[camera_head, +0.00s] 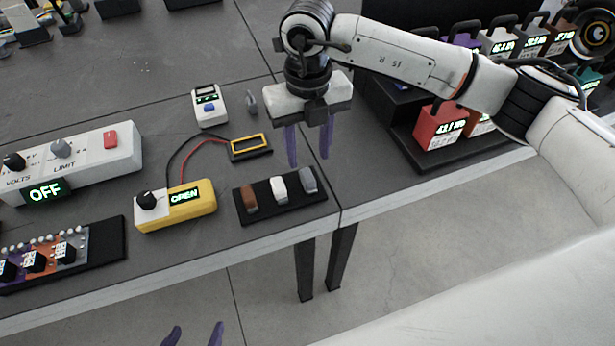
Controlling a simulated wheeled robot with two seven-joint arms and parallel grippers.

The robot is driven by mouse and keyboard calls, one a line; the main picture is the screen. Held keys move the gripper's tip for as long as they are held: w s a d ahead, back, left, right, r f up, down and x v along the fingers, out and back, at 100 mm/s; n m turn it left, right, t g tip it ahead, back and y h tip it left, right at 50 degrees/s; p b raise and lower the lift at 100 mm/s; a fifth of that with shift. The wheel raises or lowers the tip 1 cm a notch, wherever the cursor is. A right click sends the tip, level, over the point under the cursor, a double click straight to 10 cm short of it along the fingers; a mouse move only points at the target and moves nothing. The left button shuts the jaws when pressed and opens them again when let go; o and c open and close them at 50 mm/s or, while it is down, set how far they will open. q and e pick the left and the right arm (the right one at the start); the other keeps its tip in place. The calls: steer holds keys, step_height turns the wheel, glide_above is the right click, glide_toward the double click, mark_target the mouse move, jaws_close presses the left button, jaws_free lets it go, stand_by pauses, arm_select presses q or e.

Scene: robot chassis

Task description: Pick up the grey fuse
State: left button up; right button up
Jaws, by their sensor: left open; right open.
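The grey fuse (308,180) sits at the right end of a black holder (262,213) near the table's front edge. A white fuse (279,188) and a brown fuse (249,196) sit to its left in the same holder. My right gripper (308,162) is open, its purple fingers pointing down. In the picture its fingertips are just above the grey fuse, and nothing is between them. My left gripper (194,334) shows only as two purple fingertips at the bottom edge. They are apart and empty, in front of the table.
A yellow meter reading OPEN (190,205) stands left of the holder, wired to a yellow-framed black block (250,146). A small white device (209,106) and a small grey piece (251,102) lie behind. A white power supply (85,165) is left. A black rack with red boxes (440,125) is right.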

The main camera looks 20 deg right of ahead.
mark_target(308, 175)
step_height(308, 175, down, 7)
steer(key=shift+s+a+r+p, duration=0.1)
steer(key=shift+s+r+p, duration=0.05)
steer(key=shift+p, duration=0.4)
jaws_close()
